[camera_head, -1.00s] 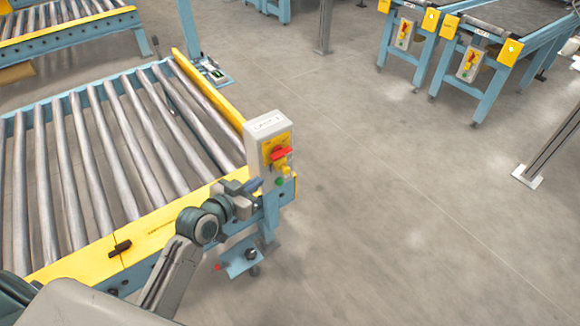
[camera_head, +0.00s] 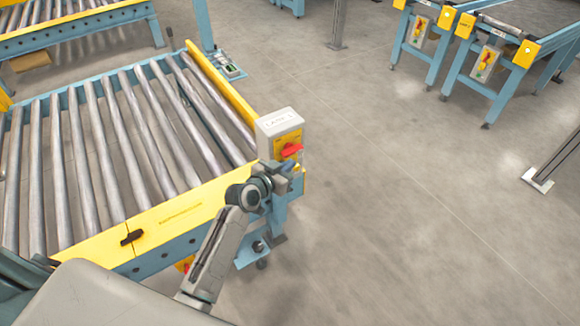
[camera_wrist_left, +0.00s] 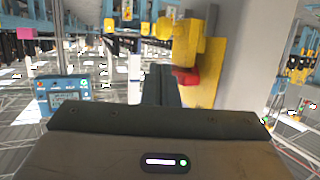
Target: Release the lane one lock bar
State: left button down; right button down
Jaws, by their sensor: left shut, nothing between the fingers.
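The lane one control box (camera_head: 280,126) stands at the near right corner of the roller conveyor, with a yellow plate and a red handle (camera_head: 291,150) on its face. In the left wrist view the red handle (camera_wrist_left: 187,76) sticks out from the yellow plate (camera_wrist_left: 208,85), close to a yellow block (camera_wrist_left: 184,42). My left gripper (camera_head: 289,168) is shut and empty in front of the lower part of the box, hiding it. In the left wrist view its dark fingers (camera_wrist_left: 167,85) are just left of the red handle; contact cannot be told. My right gripper is not in view.
The roller conveyor (camera_head: 150,217) with a yellow end plate and a small black handle (camera_head: 131,238) lies to the left. A blue post foot (camera_head: 232,70) stands behind it. Two more control boxes (camera_head: 420,32) (camera_head: 487,62) are far right. The floor between is clear.

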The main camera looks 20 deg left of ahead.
pick_arm(q)
jog(key=shift+w+d+f, duration=0.1)
jog(key=shift+w+f, duration=0.15)
jog(key=shift+f, duration=0.4)
jog(key=shift+w+d+f, duration=0.1)
jog(key=shift+w+f, duration=0.15)
jog(key=shift+f, duration=0.4)
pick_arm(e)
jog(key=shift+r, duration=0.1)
